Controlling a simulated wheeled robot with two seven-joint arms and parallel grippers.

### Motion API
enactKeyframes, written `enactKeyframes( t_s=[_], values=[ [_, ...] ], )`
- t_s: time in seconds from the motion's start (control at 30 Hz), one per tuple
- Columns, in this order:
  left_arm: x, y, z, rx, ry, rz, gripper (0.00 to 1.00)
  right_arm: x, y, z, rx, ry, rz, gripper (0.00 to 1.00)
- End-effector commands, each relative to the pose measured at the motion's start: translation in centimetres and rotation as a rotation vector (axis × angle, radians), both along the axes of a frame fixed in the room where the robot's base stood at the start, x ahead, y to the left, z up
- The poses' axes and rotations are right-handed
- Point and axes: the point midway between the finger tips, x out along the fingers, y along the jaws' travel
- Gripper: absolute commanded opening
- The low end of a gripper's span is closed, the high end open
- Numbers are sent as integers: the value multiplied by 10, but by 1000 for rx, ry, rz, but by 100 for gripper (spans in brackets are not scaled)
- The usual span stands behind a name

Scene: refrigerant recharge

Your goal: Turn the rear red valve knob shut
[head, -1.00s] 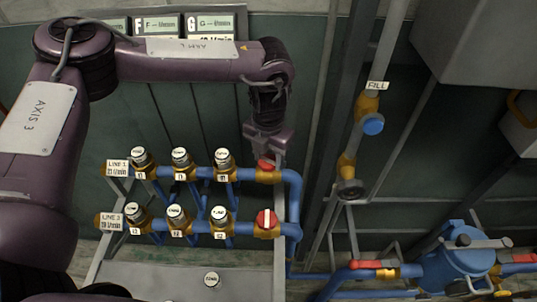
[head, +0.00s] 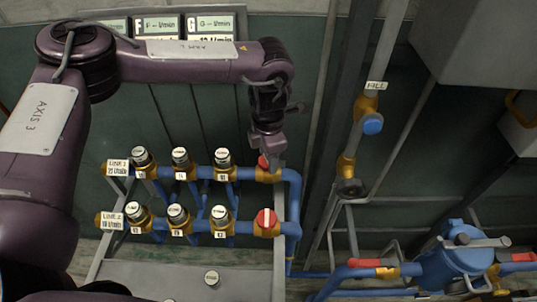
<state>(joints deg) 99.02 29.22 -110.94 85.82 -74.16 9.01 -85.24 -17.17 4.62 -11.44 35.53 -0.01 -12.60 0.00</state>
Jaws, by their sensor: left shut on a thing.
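The rear red valve knob (head: 262,162) sits on a brass valve body (head: 268,175) at the right end of the rear blue pipe. My left gripper (head: 268,154) reaches down from above and is shut on this knob, hiding part of it. The front red valve knob (head: 266,218), with a white bar across it, sits on the front pipe just below in the picture, and nothing touches it. My right gripper is not in view.
Several capped brass fittings (head: 181,159) stand along both pipes, left of the knobs. A grey vertical post and a fill pipe with a blue knob (head: 372,124) rise to the right. A blue pump unit (head: 455,262) with red-handled valves is at the lower right.

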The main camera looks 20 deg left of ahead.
Motion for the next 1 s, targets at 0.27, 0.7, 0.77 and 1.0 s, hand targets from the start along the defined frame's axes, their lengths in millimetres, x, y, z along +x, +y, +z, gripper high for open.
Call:
enactKeyframes(
  t_s=[0.27,0.7,0.77,1.0],
  values=[
    [1,0,2,-2,-4,-19,20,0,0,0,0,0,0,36],
    [1,0,2,-2,-3,-313,64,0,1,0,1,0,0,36],
    [1,0,1,-2,-2,-312,64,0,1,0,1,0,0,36],
    [0,0,5,-1,-2,-311,64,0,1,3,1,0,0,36]
  ],
)
